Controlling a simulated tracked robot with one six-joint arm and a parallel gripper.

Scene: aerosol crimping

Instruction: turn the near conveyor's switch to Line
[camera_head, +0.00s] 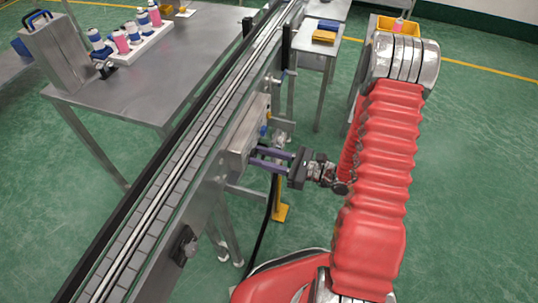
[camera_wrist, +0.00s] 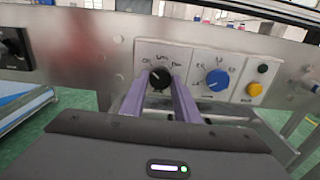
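The near conveyor's switch is a black knob (camera_wrist: 159,78) on a light control panel (camera_wrist: 200,70). Small labels are printed above it, too blurred to read surely; the middle one looks like Line. A pale mark on the knob seems to point up and left. My gripper (camera_wrist: 160,84) has its two purple fingers apart, one on each side of the knob, with their tips close to the panel. Whether they touch the knob is hard to tell. In the head view my gripper (camera_head: 250,157) reaches left to the conveyor's control box (camera_head: 241,138), whose face is hidden there.
Right of the black knob are a blue knob (camera_wrist: 218,79), a yellow button (camera_wrist: 254,89) and a dark button (camera_wrist: 263,68). Another black switch (camera_wrist: 14,48) is at the far left. The conveyor (camera_head: 180,165) runs diagonally. A table (camera_head: 150,80) with bottles stands beyond it.

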